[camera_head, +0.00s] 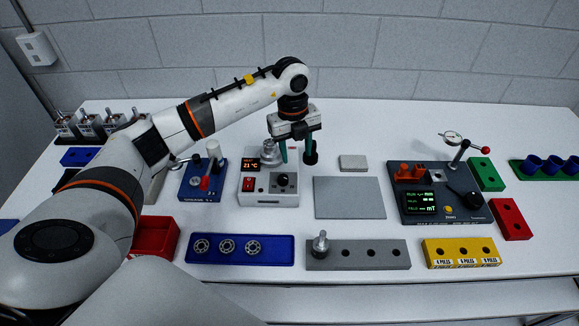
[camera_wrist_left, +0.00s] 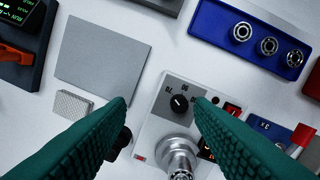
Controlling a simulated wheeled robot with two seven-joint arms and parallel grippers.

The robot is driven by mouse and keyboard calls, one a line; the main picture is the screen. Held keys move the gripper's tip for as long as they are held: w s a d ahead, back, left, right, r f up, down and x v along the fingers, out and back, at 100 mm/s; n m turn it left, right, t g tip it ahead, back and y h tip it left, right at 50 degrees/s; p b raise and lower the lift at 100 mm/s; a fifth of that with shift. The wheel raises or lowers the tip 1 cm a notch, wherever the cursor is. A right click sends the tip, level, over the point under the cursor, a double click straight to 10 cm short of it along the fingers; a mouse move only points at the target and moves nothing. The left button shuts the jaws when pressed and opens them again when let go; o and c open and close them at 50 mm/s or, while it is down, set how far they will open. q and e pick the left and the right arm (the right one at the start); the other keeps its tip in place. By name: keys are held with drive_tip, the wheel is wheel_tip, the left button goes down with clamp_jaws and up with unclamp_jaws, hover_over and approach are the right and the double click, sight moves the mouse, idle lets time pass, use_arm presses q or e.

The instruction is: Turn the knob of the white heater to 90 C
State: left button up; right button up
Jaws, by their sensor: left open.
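The white heater (camera_head: 262,197) stands mid-table, its orange display reading 21 °C with a red switch below. Its black knob (camera_head: 283,179) is at the front right of its top. In the left wrist view the knob (camera_wrist_left: 179,103) sits on a grey dial plate with number marks, partly legible. My left gripper (camera_head: 296,157) has green fingers, open and empty, above the back right of the heater. In the wrist view its fingertips (camera_wrist_left: 160,104) spread to either side of the knob, which lies nearer the right finger. They appear apart from it. My right gripper is out of view.
A metal cylinder (camera_head: 268,152) stands on the heater's back. A blue fixture (camera_head: 190,190) is to its left, a grey plate (camera_head: 350,198) to its right. A blue tray of bearings (camera_head: 268,250) and a grey block (camera_head: 358,260) lie in front.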

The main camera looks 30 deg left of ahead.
sight(283, 177)
use_arm(q)
drive_tip(key=shift+n+y, duration=0.5)
drive_tip(key=shift+y, duration=0.2)
drive_tip(key=a+f+p, duration=0.1)
drive_tip(key=f, duration=0.2)
drive_tip(key=a+f+p, duration=0.1)
drive_tip(key=f, duration=0.3)
drive_tip(key=a+f+p, duration=0.1)
drive_tip(key=f, duration=0.2)
drive_tip(key=shift+s+a+f, duration=0.15)
drive_tip(key=shift+s+f, duration=0.2)
drive_tip(key=c, duration=1)
